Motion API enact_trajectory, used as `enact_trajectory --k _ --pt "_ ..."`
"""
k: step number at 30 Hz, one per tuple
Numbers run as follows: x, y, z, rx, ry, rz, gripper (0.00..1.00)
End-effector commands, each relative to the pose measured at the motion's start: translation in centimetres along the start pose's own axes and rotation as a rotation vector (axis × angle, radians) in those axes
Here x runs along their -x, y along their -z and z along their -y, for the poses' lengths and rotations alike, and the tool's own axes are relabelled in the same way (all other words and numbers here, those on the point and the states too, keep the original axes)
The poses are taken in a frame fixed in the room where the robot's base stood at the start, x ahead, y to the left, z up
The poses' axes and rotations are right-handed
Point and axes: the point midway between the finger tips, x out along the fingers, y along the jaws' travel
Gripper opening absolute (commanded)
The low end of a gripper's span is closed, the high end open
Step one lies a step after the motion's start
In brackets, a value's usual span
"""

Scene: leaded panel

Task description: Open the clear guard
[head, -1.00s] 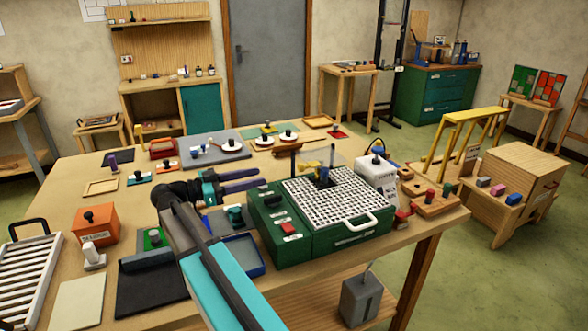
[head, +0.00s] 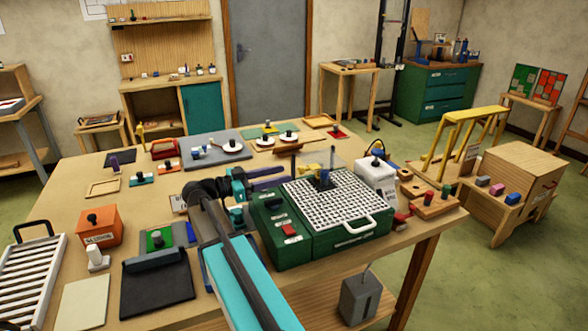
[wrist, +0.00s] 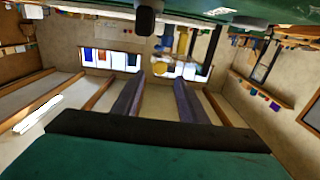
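The green grinder (head: 345,240) with a white grid top (head: 330,205) stands at the table's right front. A small see-through panel, apparently the clear guard (head: 333,158), shows above the back of the grid beside the dark grinding head (head: 323,179). Its edges are faint, and I cannot tell its exact tilt. My gripper (head: 284,175) is left of the guard, apart from it, its two purple fingers pointing right near the grinder's back left. The fingers also show in the wrist view (wrist: 159,82), spread with nothing between them.
A white bottle-like container (head: 377,178) stands right of the grid, and a white handle (head: 357,223) is on the grinder's front. A wooden block with coloured pegs (head: 432,198) is farther right. Plates with knobs (head: 230,147) lie behind my gripper. An orange box (head: 98,228) is at left.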

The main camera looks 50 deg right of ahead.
Motion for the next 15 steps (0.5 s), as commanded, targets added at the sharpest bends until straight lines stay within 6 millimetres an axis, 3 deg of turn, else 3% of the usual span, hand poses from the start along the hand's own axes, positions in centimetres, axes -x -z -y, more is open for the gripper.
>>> enact_trajectory --k 9,15 --pt "-4.4 0.2 -0.1 0.0 -0.001 0.0 0.39" --pt "-5.8 0.1 0.0 0.0 -0.001 0.0 0.39"
